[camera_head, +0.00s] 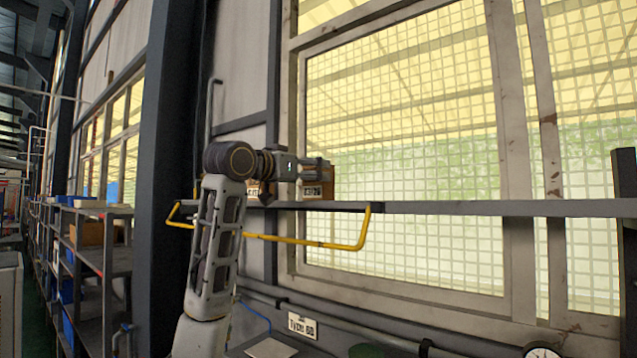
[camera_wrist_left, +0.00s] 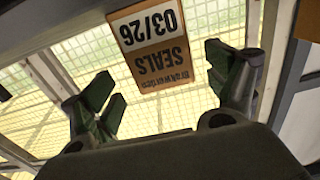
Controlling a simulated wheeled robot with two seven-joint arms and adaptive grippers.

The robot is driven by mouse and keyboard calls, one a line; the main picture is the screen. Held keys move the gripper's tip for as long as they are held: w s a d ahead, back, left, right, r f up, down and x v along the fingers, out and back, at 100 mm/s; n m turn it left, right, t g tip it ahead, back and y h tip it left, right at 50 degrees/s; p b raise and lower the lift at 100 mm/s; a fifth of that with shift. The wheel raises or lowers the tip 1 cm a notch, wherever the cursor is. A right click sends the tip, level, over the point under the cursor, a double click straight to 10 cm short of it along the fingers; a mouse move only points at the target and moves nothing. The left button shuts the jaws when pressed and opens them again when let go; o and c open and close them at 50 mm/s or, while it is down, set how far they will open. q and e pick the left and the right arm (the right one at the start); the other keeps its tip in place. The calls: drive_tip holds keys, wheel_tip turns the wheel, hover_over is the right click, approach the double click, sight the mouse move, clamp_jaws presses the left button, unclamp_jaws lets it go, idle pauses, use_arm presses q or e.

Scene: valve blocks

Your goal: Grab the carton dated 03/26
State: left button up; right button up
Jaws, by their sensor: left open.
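The carton dated 03/26 (camera_wrist_left: 152,40) shows in the left wrist view as a brown box. Its label reads 03/26 and SEALS, upside down in this view. It stands between and beyond the spread fingers of my left gripper (camera_wrist_left: 160,72), which is open with a gap on both sides. In the head view the carton (camera_head: 319,190) sits on a narrow grey ledge, and my left gripper (camera_head: 318,168) is in front of its upper part. My right gripper is not in view.
Another brown carton (camera_head: 252,188) stands on the ledge to the left, partly hidden by my arm. A yellow rail (camera_head: 300,241) runs below the ledge (camera_head: 450,207). Gridded windows (camera_head: 410,120) are behind. Shelves (camera_head: 100,250) with boxes stand at the far left.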

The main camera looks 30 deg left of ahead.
use_arm(q)
drive_tip(key=shift+w+r+p, duration=0.1)
drive_tip(key=shift+w+p, duration=0.75)
drive_tip(key=shift+w, duration=0.5)
drive_tip(key=shift+w+p, duration=0.45)
drive_tip(key=shift+w, duration=0.8)
drive_tip(key=c, duration=1.3)
drive_tip(key=shift+r, duration=1.45)
drive_tip(key=shift+r+b, duration=0.35)
drive_tip(key=shift+r, duration=3.15)
